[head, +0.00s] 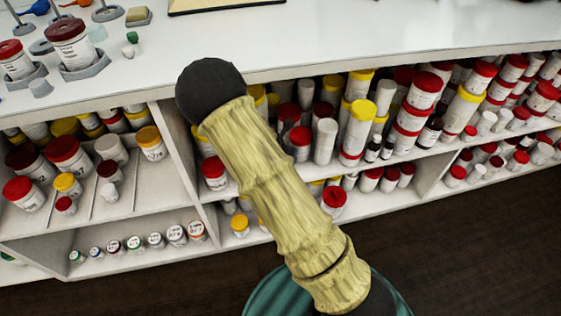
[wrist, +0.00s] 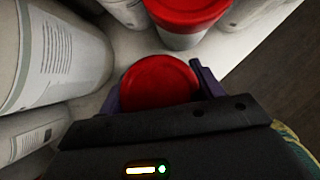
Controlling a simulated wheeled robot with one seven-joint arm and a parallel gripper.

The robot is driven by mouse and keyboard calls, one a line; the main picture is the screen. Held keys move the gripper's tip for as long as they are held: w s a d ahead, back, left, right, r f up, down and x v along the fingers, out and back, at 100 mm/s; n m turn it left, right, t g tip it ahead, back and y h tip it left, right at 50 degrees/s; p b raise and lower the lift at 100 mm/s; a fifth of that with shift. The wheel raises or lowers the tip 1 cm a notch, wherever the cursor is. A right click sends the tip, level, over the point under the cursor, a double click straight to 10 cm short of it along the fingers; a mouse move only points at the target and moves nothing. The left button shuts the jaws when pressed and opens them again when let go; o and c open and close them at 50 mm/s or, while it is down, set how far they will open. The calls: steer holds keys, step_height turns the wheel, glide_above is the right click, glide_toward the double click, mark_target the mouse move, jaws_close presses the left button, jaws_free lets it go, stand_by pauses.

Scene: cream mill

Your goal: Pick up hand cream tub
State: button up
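A tub with a round red lid (wrist: 158,82) sits between the two purple fingers of my gripper (wrist: 160,88) in the wrist view. One finger is at its left side and one at its right, both close to the lid. I cannot tell whether they press on it. The lid hides most of the tub's body, and no label shows, so I cannot confirm that it is the hand cream tub.
In the wrist view a larger red-lidded tub (wrist: 188,10) stands just beyond, and a big white labelled container (wrist: 50,58) stands close on the left. The head view shows crowded shelves under a white counter (head: 300,35), with upright dividers (head: 190,165). Dark floor is clear at lower right.

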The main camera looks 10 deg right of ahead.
steer(key=shift+s+r+p, duration=0.15)
steer(key=shift+r+p, duration=0.3)
step_height(320, 180, up, 6)
steer(key=p, duration=0.3)
steer(key=shift+r, duration=0.1)
steer(key=s+p, duration=1.7)
steer(key=s, duration=0.2)
steer(key=shift+s, duration=0.4)
